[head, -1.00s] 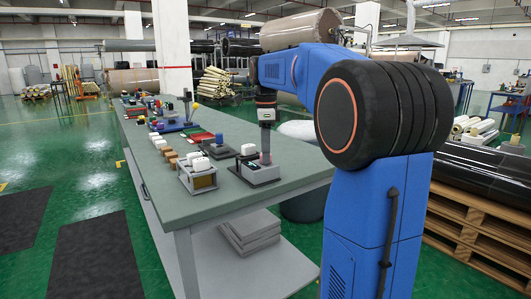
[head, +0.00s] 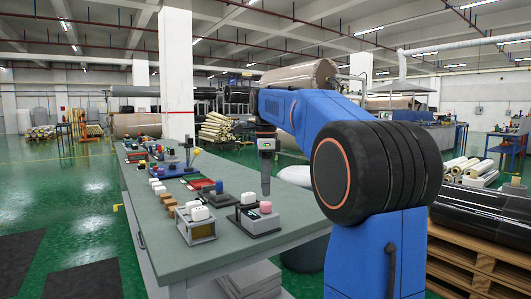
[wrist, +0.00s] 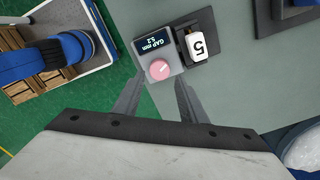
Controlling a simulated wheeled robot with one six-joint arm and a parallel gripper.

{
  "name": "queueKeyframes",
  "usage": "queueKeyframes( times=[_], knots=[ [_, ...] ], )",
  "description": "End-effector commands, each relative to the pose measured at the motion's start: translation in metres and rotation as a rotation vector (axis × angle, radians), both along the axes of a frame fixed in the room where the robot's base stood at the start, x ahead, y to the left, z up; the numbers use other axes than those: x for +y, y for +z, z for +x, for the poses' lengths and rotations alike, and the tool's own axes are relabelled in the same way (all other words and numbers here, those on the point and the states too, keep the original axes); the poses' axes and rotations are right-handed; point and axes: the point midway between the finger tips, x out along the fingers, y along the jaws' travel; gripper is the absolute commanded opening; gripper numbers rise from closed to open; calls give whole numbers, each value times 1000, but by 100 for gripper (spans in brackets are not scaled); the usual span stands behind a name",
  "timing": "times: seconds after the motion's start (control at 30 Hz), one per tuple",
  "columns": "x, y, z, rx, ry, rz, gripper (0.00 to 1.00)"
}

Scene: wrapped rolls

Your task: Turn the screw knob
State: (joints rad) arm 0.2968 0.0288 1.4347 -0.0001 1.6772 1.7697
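The pink screw knob (head: 265,207) stands on a grey device (head: 262,222) near the front right corner of the table. In the wrist view the knob (wrist: 160,69) shows a pale mark on its top, with a small display (wrist: 157,46) reading "GAP mm" and a number that looks like 5.2.
Another device with white tops and a yellowish window (head: 201,226) stands to the left on the green-grey table (head: 280,170). Several small blocks, a red tray (head: 203,183) and other devices lie farther back. A wooden pallet (head: 460,265) with black rolls is at the right.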

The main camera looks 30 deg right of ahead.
Motion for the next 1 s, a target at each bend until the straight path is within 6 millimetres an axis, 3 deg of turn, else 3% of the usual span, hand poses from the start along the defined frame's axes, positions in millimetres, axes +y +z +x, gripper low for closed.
queueKeyframes(
  times=[0.2, 0.5, 0.73, 1.0],
  knots=[
    [0, 45, 1, -4, 0, -1, 38],
    [0, 97, 1, -3, 0, -1, 38],
    [0, 114, 0, -2, 0, -1, 38],
    [0, 116, 0, -2, 0, -1, 38]
  ],
)
